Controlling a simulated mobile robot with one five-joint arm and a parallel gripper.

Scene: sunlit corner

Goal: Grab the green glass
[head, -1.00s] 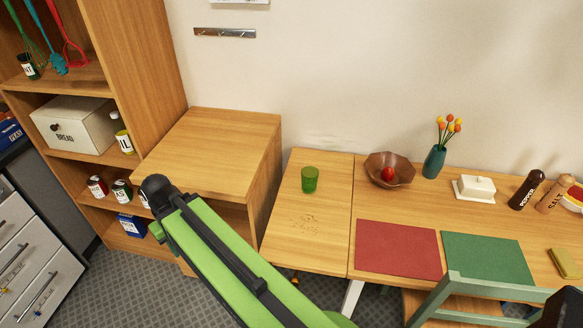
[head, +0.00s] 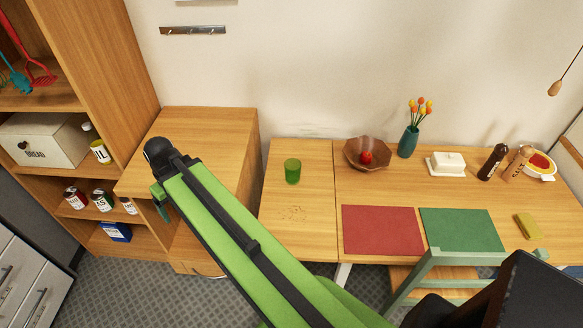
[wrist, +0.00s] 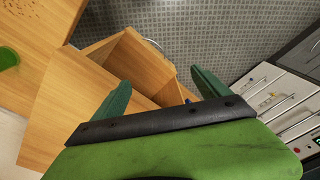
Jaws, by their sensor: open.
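The green glass (head: 292,171) stands upright on the left part of the wooden table (head: 285,235), near its back. Part of it also shows at the left edge of the wrist view (wrist: 8,56). My arm reaches forward over the wooden cabinet beside the table, to the left of the glass. In the wrist view my gripper (wrist: 161,88) has its two green fingers spread apart with nothing between them. It is apart from the glass.
A wooden cabinet (head: 215,125) stands left of the table. Red (head: 383,230) and green placemats (head: 461,229) lie in front. A green chair (head: 432,262) stands at the table's front.

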